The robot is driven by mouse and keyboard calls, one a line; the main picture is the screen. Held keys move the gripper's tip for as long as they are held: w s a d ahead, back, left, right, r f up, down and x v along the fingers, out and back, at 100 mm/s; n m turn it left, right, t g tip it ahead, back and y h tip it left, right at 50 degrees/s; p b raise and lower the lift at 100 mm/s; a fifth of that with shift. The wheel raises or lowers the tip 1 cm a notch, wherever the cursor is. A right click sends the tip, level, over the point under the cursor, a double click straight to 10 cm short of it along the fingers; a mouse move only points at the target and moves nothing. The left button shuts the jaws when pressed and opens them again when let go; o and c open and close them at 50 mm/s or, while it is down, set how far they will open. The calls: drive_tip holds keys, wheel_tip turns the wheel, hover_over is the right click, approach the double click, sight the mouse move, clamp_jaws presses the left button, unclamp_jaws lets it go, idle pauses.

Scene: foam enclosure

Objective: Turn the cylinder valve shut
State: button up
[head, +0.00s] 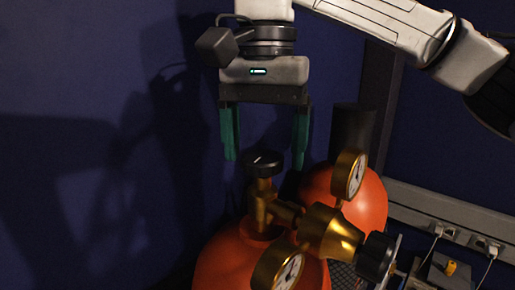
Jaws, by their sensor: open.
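The cylinder valve has a round black handwheel (264,162) on top of a brass valve body (265,207). It sits on an orange gas cylinder (222,258) at the lower middle of the head view. My gripper (266,158) points down with its two green fingers spread apart. The fingertips are to the left and right of the handwheel in the picture, near its height. A gap shows on both sides, and I see no contact. The gripper holds nothing.
A brass regulator (330,232) with two gauges (350,176) and a black knob (376,257) extends right from the valve. A second orange cylinder (372,200) stands behind. A dark blue wall (90,60) is behind; sockets (447,233) are at right.

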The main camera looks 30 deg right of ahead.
drive_tip(key=shift+f, duration=0.1)
drive_tip(key=c, duration=1.1)
drive_tip(key=shift+o, duration=0.2)
drive_tip(key=m, duration=0.4)
drive_tip(key=shift+m, duration=0.4)
drive_tip(key=m, duration=0.5)
drive_tip(key=m+b, duration=0.1)
drive_tip(key=m, duration=0.4)
drive_tip(key=shift+s+m, duration=0.1)
drive_tip(key=shift+m, duration=0.3)
drive_tip(key=m+b, duration=0.1)
drive_tip(key=m, duration=0.4)
drive_tip(key=shift+m, duration=0.3)
